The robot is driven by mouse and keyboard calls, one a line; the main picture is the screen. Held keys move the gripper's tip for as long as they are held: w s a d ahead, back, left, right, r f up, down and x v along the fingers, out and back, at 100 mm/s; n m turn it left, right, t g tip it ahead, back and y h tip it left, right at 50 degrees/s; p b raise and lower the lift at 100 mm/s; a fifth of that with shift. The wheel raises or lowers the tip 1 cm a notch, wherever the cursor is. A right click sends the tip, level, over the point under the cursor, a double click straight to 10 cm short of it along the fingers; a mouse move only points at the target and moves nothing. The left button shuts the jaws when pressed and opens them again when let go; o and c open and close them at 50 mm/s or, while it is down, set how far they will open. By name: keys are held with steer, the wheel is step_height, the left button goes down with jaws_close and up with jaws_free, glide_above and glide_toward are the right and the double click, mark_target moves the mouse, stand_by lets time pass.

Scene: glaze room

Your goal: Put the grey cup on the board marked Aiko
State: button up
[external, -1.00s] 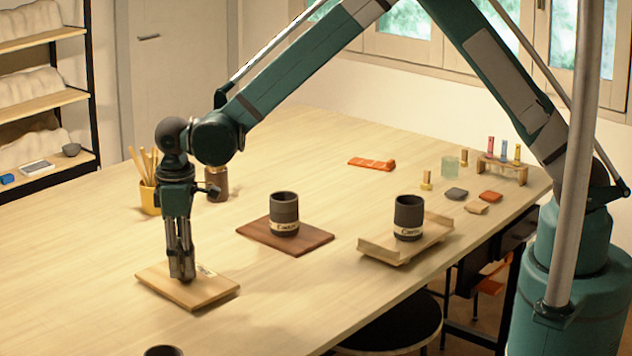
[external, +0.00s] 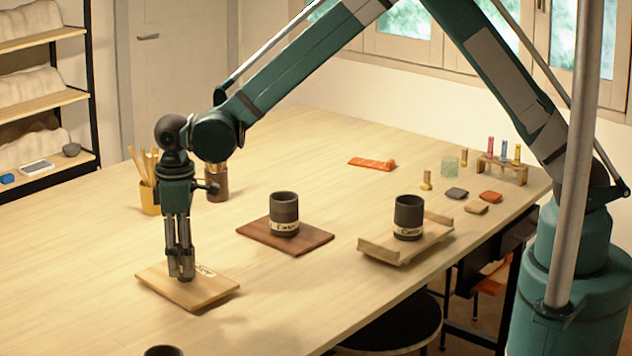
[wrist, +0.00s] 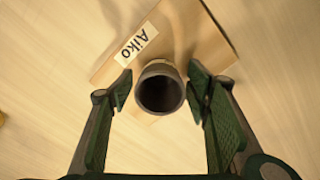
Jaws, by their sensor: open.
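The light wooden board marked Aiko (external: 215,290) lies flat on the table at the left; its label reads Aiko in the wrist view (wrist: 136,46). My gripper (external: 181,276) points straight down at this board, with its fingertips close to the surface. In the wrist view my gripper (wrist: 160,92) is open, with one finger on each side of the grey cup (wrist: 160,90). The cup is upright and empty, over the board beside the label. In the external view the fingers largely hide it, and contact with the board cannot be made out clearly.
A dark cup stands on a brown board (external: 260,237), another on a light raised board (external: 385,247). A dark rim (external: 163,351) shows at the bottom edge. The left table is clear.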

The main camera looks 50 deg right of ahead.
step_height(320, 180, up, 11)
steer(key=shift+r, duration=0.15)
stand_by(0.4)
stand_by(0.5)
steer(key=shift+d, duration=0.1)
steer(key=shift+d+r, duration=0.25)
steer(key=s+d+r+m+t, duration=0.1)
steer(key=s+d+r, duration=0.2)
steer(key=d+r, duration=0.45)
steer(key=s+d+r+m+t+y, duration=0.1)
steer(key=s+d+r+m, duration=0.2)
steer(key=d, duration=0.8)
steer(key=s+d+r+t, duration=0.1)
steer(key=s+d+r, duration=0.2)
steer(key=d+r, duration=0.5)
steer(key=s+d+f+m+t, duration=0.2)
steer(key=s+d, duration=0.9)
steer(key=s+d+f+m+t+h, duration=0.1)
steer(key=s+d+f+m+t, duration=0.1)
steer(key=s+d, duration=1)
steer(key=shift+d+m, duration=0.15)
steer(key=shift+m, duration=0.35)
